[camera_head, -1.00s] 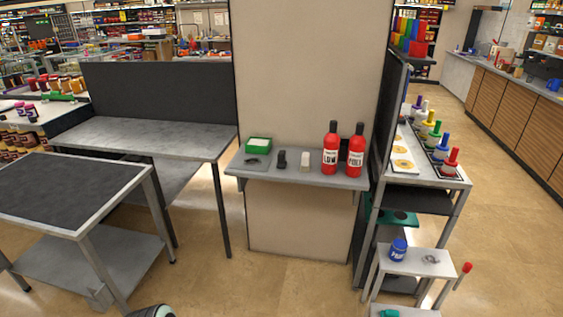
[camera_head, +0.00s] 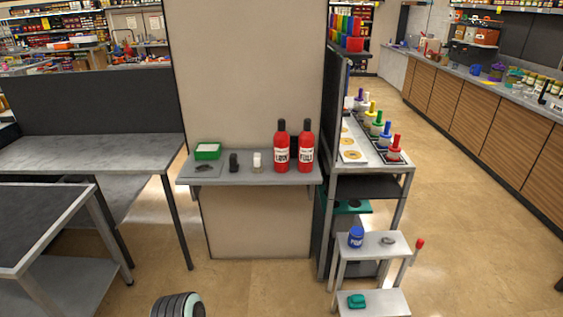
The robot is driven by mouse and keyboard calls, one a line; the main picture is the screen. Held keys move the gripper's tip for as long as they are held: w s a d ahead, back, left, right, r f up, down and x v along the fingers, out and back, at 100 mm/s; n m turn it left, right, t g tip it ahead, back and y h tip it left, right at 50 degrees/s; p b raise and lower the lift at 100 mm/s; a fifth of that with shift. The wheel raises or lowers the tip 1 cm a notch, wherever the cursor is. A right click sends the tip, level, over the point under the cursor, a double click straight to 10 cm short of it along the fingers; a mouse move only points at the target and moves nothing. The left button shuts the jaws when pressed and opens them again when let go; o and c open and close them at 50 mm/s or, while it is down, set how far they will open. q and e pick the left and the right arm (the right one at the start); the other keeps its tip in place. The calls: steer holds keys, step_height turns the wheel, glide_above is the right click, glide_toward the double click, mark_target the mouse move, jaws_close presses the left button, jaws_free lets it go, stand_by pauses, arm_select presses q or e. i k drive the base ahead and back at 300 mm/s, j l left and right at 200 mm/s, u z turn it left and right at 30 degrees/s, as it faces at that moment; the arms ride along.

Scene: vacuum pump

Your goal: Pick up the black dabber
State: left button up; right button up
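A small upright black object (camera_head: 233,162), which looks like the black dabber, stands on the narrow grey shelf (camera_head: 215,179) on the front of the beige partition. A small white-topped item (camera_head: 257,161) stands just to its right, apart from it. A green box with white contents (camera_head: 208,151) and a flat dark item (camera_head: 203,167) are to its left. Two red bottles (camera_head: 281,147) (camera_head: 305,147) stand at the shelf's right end.
A grey table (camera_head: 90,152) is left of the shelf, with a dark-topped cart (camera_head: 40,222) in front. Right, a rack holds several colour-handled pieces (camera_head: 394,150). A small step stand (camera_head: 375,245) with a blue jar (camera_head: 356,237) stands below. The floor before the shelf looks mostly clear.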

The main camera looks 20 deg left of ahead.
mark_target(234, 167)
steer(key=j+z, duration=0.2)
steer(key=z, duration=0.25)
steer(key=i+j+z, duration=0.1)
steer(key=j+z, duration=0.15)
steer(key=z, duration=0.15)
steer(key=j+z, duration=0.25)
steer(key=z, duration=0.2)
steer(key=j+z, duration=0.2)
steer(key=j, duration=0.15)
steer(key=k+j+z, duration=0.1)
steer(key=j+z, duration=0.15)
steer(key=k+j+z, duration=0.2)
steer(key=j, duration=0.2)
steer(key=k+j+z, duration=0.1)
steer(key=j, duration=0.25)
steer(key=k+j, duration=0.15)
steer(key=j, duration=0.2)
steer(key=k+j+z, duration=0.15)
steer(key=j, duration=0.15)
steer(key=i+j, duration=0.05)
